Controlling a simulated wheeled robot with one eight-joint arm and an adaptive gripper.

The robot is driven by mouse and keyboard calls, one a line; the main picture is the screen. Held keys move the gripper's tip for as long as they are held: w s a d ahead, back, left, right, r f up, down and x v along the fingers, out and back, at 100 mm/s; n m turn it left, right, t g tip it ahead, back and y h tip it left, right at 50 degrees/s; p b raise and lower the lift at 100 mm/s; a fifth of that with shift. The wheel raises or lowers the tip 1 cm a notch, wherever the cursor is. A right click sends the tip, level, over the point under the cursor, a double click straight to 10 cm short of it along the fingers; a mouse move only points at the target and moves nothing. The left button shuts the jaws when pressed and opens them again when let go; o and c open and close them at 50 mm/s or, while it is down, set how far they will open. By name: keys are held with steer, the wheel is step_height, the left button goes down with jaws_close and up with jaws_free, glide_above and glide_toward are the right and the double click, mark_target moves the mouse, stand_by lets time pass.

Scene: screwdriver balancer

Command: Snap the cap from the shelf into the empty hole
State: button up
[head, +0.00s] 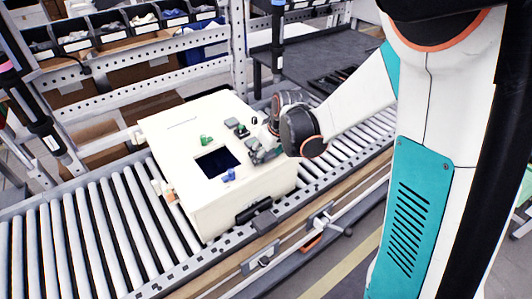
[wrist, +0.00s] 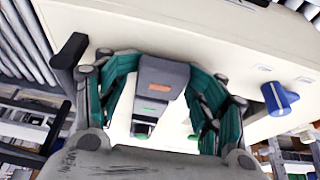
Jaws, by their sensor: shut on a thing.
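My gripper (head: 262,150) is low over the right part of the cream box's top in the head view. In the wrist view its teal fingers (wrist: 162,88) are shut on a dark grey block (wrist: 164,74) with a small orange mark. I cannot tell for sure that this block is the cap. The cream box (head: 170,135) has a dark square patch (head: 210,164) on top, left of my gripper; whether it is an opening or a screen is unclear. The empty hole cannot be made out.
A blue knob (head: 229,175) and a green knob (head: 206,140) stand on the box top near the dark square. The blue knob also shows in the wrist view (wrist: 279,99). The box sits on a roller conveyor (head: 70,235). A shelf rack with bins (head: 115,25) stands behind.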

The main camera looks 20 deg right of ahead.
steer(key=shift+s+f, duration=0.15)
steer(key=shift+c, duration=0.2)
steer(key=o, duration=1.7)
steer(key=shift+w, duration=0.2)
steer(key=shift+r, duration=0.2)
steer(key=shift+s+r, duration=0.1)
steer(key=shift+r, duration=0.2)
steer(key=v, duration=1.1)
steer(key=shift+s, duration=0.15)
steer(key=shift+c, duration=0.4)
